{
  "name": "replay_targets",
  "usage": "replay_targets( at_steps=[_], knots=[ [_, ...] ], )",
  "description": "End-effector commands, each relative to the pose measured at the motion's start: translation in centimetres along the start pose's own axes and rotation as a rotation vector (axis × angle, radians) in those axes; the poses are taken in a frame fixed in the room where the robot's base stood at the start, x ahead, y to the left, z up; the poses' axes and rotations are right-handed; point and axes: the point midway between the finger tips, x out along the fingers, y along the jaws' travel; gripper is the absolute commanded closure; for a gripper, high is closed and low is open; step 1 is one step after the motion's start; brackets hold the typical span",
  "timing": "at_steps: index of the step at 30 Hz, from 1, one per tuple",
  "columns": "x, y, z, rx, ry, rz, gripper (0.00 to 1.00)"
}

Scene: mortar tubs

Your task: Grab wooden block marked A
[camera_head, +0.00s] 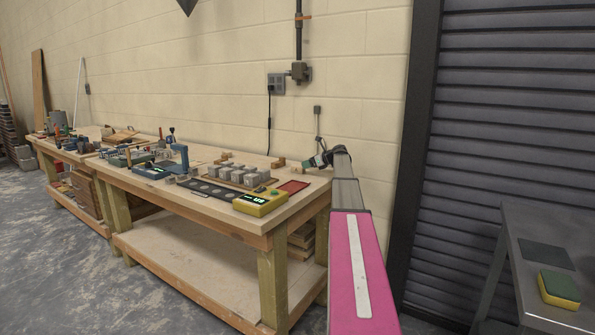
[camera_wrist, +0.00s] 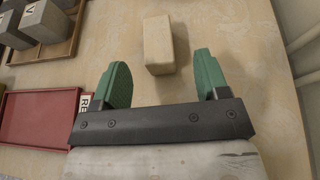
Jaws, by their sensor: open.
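A plain wooden block (camera_wrist: 158,40) lies on the bench top in the wrist view, just ahead of my gripper (camera_wrist: 161,76) and roughly centred between its two green fingers. No letter shows on the faces in view, so I cannot tell whether it is marked A. My gripper is open and empty, with the fingers apart from the block. In the head view my gripper (camera_head: 318,160) is over the right end of the bench, and a small wooden block (camera_head: 279,163) lies to its left.
A red tray (camera_head: 293,186) and a wooden tray of grey blocks (camera_head: 251,178) are left of my gripper. A yellow device (camera_head: 261,203) sits at the bench's front edge. The wall is close behind; bench top right of the block is clear.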

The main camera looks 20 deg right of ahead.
Motion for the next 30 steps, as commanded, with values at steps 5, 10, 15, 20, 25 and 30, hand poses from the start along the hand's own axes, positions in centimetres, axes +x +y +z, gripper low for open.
replay_targets(
  at_steps=[5, 10, 15, 20, 25, 30],
  knots=[
    [1.9, 0.0, 0.0, 0.0, 0.0, 0.0, 0.32],
    [3.0, 0.1, -0.1, 0.0, 0.001, 0.001, 0.32],
    [5.4, 0.2, -0.2, -0.001, 0.0, 0.0, 0.32],
    [7.0, 0.2, -0.2, -0.001, 0.0, 0.0, 0.32],
    [7.0, 0.3, -0.2, 0.0, 0.0, -0.001, 0.32],
    [7.0, 0.3, -0.2, 0.0, 0.0, 0.0, 0.74]
  ],
)
